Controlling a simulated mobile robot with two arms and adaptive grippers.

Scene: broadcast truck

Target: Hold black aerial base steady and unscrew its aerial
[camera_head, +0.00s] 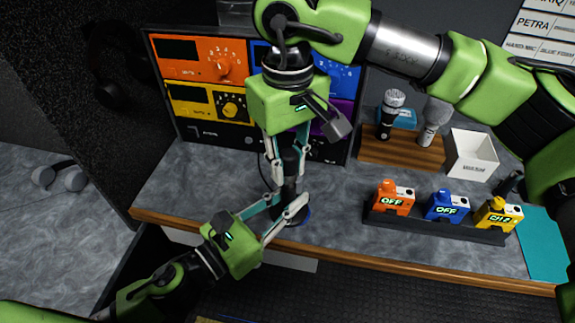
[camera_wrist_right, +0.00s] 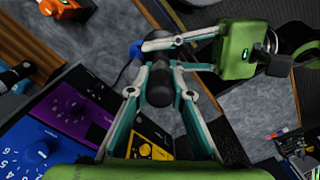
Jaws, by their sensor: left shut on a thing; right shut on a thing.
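The black aerial (camera_head: 291,160) stands upright on its black base (camera_head: 286,190) near the table's front edge. A blue rim shows under the base in the head view. My left gripper (camera_head: 288,205) reaches in from the front left, low down, and is shut on the base. My right gripper (camera_head: 286,165) points down from above and is shut on the aerial. In the right wrist view the dark aerial (camera_wrist_right: 159,85) is between the right fingers, and the left gripper's fingers lie just beyond it. The fingers partly hide the join between aerial and base.
Behind stands a panel of orange (camera_head: 195,58), yellow (camera_head: 205,103), blue and purple units with knobs. To the right are a wooden microphone holder (camera_head: 400,160), a white box (camera_head: 472,152), a black rack (camera_head: 430,228) of coloured packs and a teal mat (camera_head: 543,245). Headphones (camera_head: 60,176) lie far left.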

